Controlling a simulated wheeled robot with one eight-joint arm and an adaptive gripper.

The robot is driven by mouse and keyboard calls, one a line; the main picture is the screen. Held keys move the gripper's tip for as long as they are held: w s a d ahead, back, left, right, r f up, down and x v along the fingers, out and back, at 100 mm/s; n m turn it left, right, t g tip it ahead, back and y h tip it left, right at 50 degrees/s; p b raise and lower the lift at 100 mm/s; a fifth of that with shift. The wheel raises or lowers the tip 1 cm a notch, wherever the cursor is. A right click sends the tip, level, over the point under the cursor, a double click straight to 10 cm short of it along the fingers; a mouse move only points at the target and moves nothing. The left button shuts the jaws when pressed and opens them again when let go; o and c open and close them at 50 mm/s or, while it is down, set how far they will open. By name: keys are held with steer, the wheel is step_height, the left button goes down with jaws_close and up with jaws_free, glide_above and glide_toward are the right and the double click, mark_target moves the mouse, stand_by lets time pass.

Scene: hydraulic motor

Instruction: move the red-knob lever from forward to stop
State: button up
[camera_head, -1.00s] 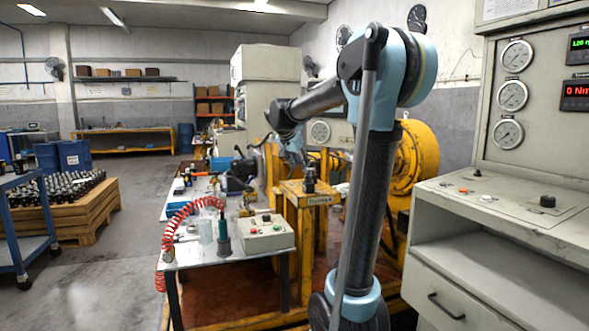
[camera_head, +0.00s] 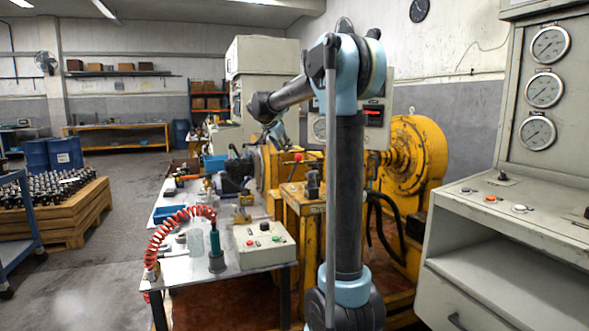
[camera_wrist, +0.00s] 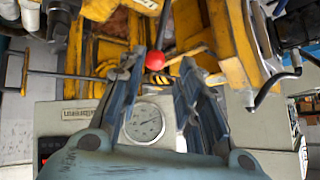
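The red knob (camera_head: 299,157) of the lever shows in the head view in front of the yellow machine, just left of my arm. In the wrist view the red knob (camera_wrist: 155,61) lies in the picture between the tips of my gripper (camera_wrist: 159,66). The two fingers are spread apart, with a gap on both sides of the knob. I cannot tell how far beyond the fingertips the knob is. In the head view my gripper (camera_head: 277,134) points down, close above and left of the knob. The lever's rod is hard to make out.
A table (camera_head: 215,285) with a button box (camera_head: 264,243) and a red coiled hose (camera_head: 178,228) stands in front left. A grey console (camera_head: 500,230) with gauges stands at right. The yellow machine (camera_head: 412,165) is behind my arm. Open floor lies at left.

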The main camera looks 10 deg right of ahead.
mark_target(295, 166)
steer(key=x, duration=1.6)
steer(key=shift+w+d+f, duration=0.1)
steer(key=shift+w+f, duration=0.05)
steer(key=shift+f, duration=0.2)
jaws_close()
steer(key=shift+w+r, duration=0.1)
